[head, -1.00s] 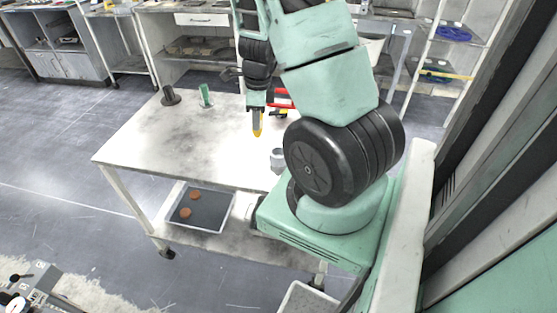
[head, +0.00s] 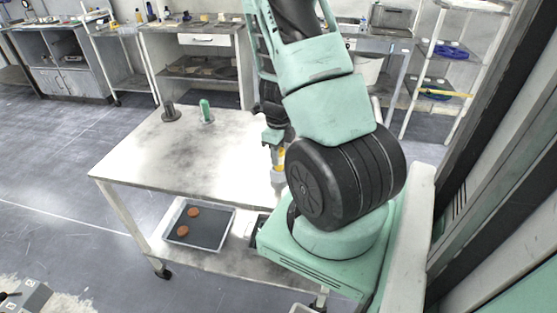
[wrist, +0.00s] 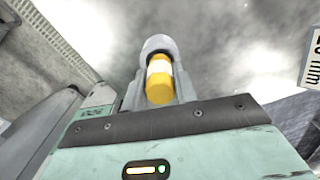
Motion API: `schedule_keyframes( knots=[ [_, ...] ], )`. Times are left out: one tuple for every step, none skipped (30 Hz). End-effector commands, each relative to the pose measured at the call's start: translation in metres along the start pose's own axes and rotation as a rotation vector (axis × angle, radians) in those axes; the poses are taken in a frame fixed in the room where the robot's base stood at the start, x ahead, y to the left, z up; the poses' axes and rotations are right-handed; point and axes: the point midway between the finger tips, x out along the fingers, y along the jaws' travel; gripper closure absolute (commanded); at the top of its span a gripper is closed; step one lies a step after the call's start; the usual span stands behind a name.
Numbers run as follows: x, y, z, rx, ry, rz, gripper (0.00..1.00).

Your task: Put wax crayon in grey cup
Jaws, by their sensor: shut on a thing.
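My gripper (head: 276,152) is shut on the wax crayon, which is yellow with a white band. In the wrist view the crayon (wrist: 159,80) sticks out between the fingers, its far end lined up with the grey cup (wrist: 158,43). In the head view the grey cup (head: 278,176) stands on the table near its right edge, directly below my gripper, partly hidden by my arm. I cannot tell whether the crayon's tip is inside the cup or just above it.
The white table (head: 180,160) is mostly clear. A dark cylindrical piece (head: 171,112) and a green piece (head: 206,111) stand at its back left. A dark tray (head: 205,236) with brown discs lies on the lower shelf. A label plate (wrist: 311,58) shows at the right.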

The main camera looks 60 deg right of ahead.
Motion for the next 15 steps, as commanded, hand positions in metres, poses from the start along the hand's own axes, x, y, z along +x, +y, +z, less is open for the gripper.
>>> schedule_keyframes(
  knots=[
    [0.0090,-0.0001,-0.0005,0.002,0.000,0.002,0.94],
    [0.0113,-0.0001,-0.0003,0.002,0.000,0.002,0.94],
    [0.0133,-0.0005,-0.0003,0.003,-0.001,0.000,0.94],
    [0.0141,-0.0004,0.0000,0.002,-0.001,0.000,0.94],
    [0.0144,-0.0002,0.0003,0.001,-0.001,0.000,0.94],
    [0.0142,-0.0001,0.0005,0.001,-0.001,-0.001,0.94],
    [0.0139,-0.0001,0.0005,0.000,-0.001,-0.001,0.94],
    [0.0137,-0.0001,0.0005,0.000,-0.001,-0.001,0.94],
    [0.0137,-0.0001,0.0005,0.000,-0.001,-0.001,0.94],
    [0.0136,-0.0001,0.0005,0.000,-0.001,-0.001,0.94],
    [0.0137,-0.0001,0.0005,0.000,-0.001,-0.001,0.94],
    [0.0144,-0.0001,0.0004,0.000,-0.001,-0.001,0.94],
    [0.0155,-0.0001,0.0004,0.000,-0.001,0.000,0.94],
    [0.0167,-0.0001,0.0004,0.000,-0.001,0.000,0.94],
    [0.0182,-0.0001,0.0004,0.000,-0.001,0.000,0.94]
  ],
)
